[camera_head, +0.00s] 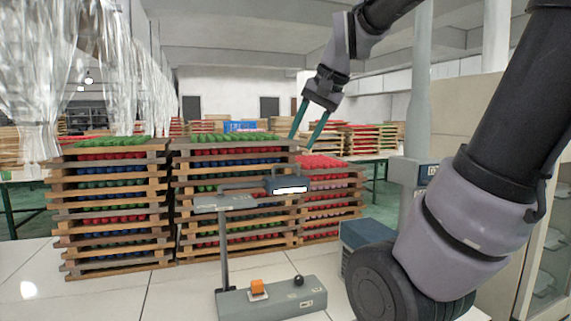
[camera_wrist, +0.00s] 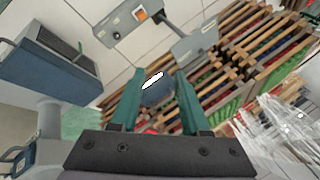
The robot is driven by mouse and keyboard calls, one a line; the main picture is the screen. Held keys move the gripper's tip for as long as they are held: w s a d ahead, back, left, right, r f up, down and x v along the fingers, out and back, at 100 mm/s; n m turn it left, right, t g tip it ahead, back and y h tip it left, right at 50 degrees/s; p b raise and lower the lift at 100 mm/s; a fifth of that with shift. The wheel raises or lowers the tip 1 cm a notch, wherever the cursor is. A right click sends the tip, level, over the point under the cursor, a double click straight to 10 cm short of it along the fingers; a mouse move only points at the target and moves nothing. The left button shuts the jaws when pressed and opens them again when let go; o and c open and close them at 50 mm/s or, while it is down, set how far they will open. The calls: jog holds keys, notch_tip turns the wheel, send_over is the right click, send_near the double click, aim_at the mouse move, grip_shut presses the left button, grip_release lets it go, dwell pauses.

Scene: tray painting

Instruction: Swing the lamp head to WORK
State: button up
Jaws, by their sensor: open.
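The lamp stands on a grey base box (camera_head: 270,301) with an orange block-like button (camera_head: 257,287) and a black knob (camera_head: 298,281). A thin post rises to a flat grey plate (camera_head: 225,203). The dark blue-grey lamp head (camera_head: 287,184), with a bright white strip, hangs from an arm reaching right from there. My gripper (camera_head: 303,140) is above the lamp head, pointing down, open and empty. In the wrist view the lamp head (camera_wrist: 157,92) appears between the open teal fingers (camera_wrist: 160,72), apparently beyond them. No WORK mark is readable.
Tall stacks of wooden trays (camera_head: 112,205) with coloured pieces stand behind the lamp, the middle stack (camera_head: 238,160) close behind its head. A blue-grey box (camera_head: 362,236) is to the right. Clear plastic curtains (camera_head: 100,70) hang at left. The white floor in front is clear.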

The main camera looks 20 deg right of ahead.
jog(key=w+d+r+m+g, duration=0.1)
jog(key=w+d+m, duration=0.15)
jog(key=w, duration=0.45)
jog(key=w+d+r+m+g, duration=0.1)
jog(key=w+d+m, duration=0.15)
jog(key=w, duration=0.55)
jog(key=m+g+h, duration=0.2)
jog(key=m+h, duration=0.1)
jog(key=m, duration=0.3)
send_near(287, 166)
jog(key=f, duration=0.2)
jog(key=w+f, duration=0.1)
jog(key=f, duration=0.4)
jog(key=shift+w+d+f, duration=0.15)
jog(key=shift+w, duration=0.25)
grip_shut()
